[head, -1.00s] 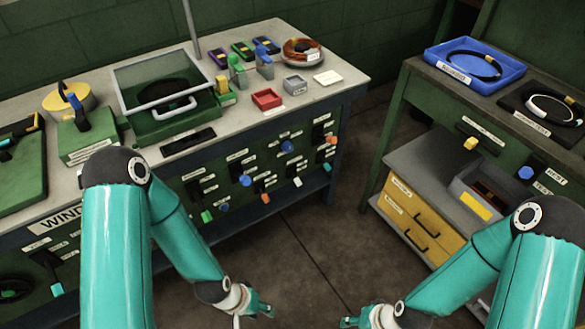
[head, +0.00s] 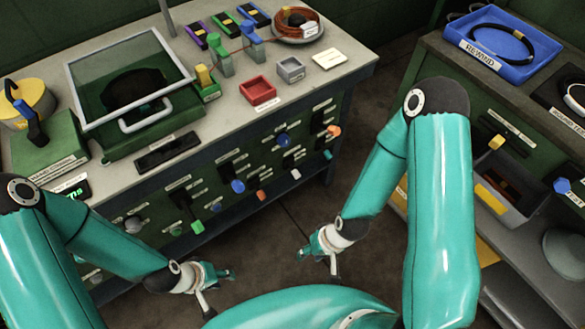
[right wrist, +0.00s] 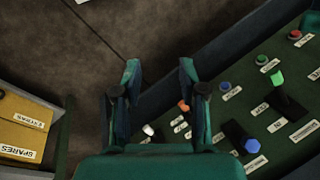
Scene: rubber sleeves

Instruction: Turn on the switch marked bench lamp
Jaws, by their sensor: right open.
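The switch panel (head: 215,204) on the bench front carries several small labelled switches and knobs. Among them are a blue knob (head: 238,186), a green lever (head: 197,227), an orange knob (head: 261,195) and a white knob (head: 296,174). The labels are too small to read, so I cannot tell which is marked bench lamp. My right gripper (head: 315,264) is open and empty, in front of the panel and apart from it. In the right wrist view its fingers (right wrist: 159,78) are spread, with the panel to the right. My left gripper (head: 221,291) looks open and empty, low before the panel.
The bench top holds a clear-lidded green box (head: 130,85), a red tray (head: 258,92), a grey tray (head: 290,68) and a cable coil (head: 298,24). A second bench at right bears a blue tray (head: 488,45). Dark floor (head: 385,75) lies between the benches.

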